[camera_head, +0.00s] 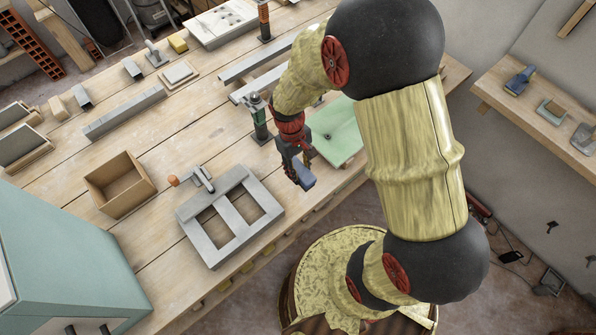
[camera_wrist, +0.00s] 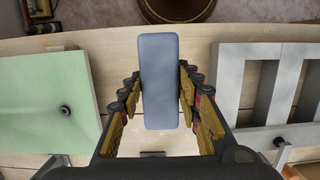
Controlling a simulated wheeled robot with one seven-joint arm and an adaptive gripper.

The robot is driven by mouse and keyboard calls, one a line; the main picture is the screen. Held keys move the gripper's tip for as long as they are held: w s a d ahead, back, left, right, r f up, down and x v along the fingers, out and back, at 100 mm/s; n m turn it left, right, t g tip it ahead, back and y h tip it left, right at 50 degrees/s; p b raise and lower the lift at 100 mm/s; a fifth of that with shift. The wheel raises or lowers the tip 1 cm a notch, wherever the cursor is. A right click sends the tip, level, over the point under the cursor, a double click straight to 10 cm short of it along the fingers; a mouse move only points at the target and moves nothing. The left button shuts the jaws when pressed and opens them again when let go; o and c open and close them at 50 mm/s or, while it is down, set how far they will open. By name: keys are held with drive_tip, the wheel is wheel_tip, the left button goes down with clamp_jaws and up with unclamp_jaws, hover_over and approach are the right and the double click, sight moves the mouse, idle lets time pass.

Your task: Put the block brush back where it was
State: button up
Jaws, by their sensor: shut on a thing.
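The block brush, a blue-grey rectangular block with rounded edges (camera_wrist: 160,65), is held in my gripper (camera_wrist: 160,88). The fingers press on its two long sides, and its far end sticks out past the fingertips. Any bristles are hidden. In the head view my gripper (camera_head: 296,162) hangs above the front part of the bench, between a green panel and a grey frame. The held block brush (camera_head: 305,179) shows there as a small blue-grey piece below the fingers.
A pale green panel (camera_head: 338,130) lies right of the gripper, partly behind my arm. A grey two-opening frame (camera_head: 229,214) lies left, near the front edge. A green-and-black upright tool (camera_head: 260,121), an open cardboard box (camera_head: 119,184) and long grey bars (camera_head: 124,113) stand around bare planks.

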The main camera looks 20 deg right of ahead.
sight(298, 167)
drive_tip(key=w+f, duration=0.3)
drive_tip(key=f, duration=0.1)
drive_tip(key=shift+w+d+b, duration=0.1)
drive_tip(key=shift+d+b, duration=0.25)
drive_tip(key=shift+w+f+b, duration=0.2)
drive_tip(key=shift+f+b, duration=0.2)
drive_tip(key=shift+f, duration=1.3)
drive_tip(key=shift+f, duration=0.2)
drive_tip(key=o, duration=1.4)
drive_tip(key=shift+c, duration=0.2)
